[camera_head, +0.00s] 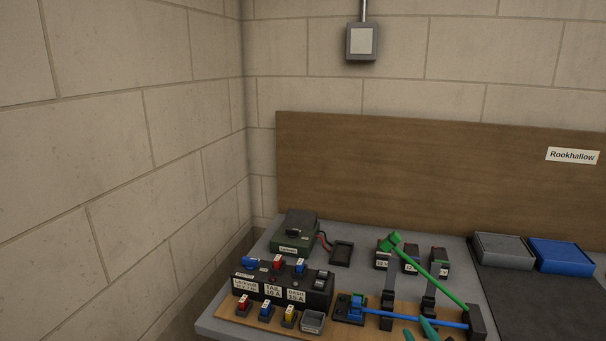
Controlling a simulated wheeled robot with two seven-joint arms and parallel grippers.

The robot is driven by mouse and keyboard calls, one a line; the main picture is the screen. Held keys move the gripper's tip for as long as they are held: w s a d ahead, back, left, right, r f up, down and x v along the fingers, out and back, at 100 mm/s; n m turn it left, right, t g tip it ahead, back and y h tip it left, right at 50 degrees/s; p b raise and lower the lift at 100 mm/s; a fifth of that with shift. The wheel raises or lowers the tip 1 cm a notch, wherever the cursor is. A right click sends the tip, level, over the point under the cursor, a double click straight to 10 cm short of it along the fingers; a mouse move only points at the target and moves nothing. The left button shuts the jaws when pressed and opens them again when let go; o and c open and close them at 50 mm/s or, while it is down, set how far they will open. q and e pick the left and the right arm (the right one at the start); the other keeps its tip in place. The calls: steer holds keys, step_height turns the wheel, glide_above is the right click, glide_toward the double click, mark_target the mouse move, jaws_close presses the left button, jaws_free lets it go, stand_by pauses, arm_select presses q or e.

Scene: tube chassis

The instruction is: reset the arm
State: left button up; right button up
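Two teal fingertips of my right gripper (419,332) show at the bottom edge, apart from each other, with nothing seen between them. One tip overlaps the blue wire (400,317) in the picture; I cannot tell if they touch. The rest of my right arm is out of frame. My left gripper is not in view. A green wire (440,283) slants from a green end piece to a dark block (476,322) at the right.
A black fuse box (262,287) with labels sits on the grey bench (215,325) at the left. Behind it stands a green box (292,240). Small coloured fuses stand in front. A grey tray (503,248) and a blue tray (561,255) sit at the back right.

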steer(key=s+f+m+g, duration=0.4)
steer(key=s+f+g, duration=0.4)
steer(key=s, duration=0.5)
steer(key=s+f+m+g, duration=0.5)
steer(key=s+f+g, duration=0.1)
steer(key=s+f, duration=0.6)
step_height(320, 180, down, 26)
steer(key=s+g, duration=0.1)
steer(key=s, duration=0.2)
steer(key=s+d+f+g+h, duration=0.1)
steer(key=s+d+f, duration=0.1)
steer(key=s+f, duration=1.2)
steer(key=shift+s+d+f+n+g, duration=0.2)
steer(key=shift+s+f+n+g, duration=0.15)
steer(key=shift+s, duration=0.4)
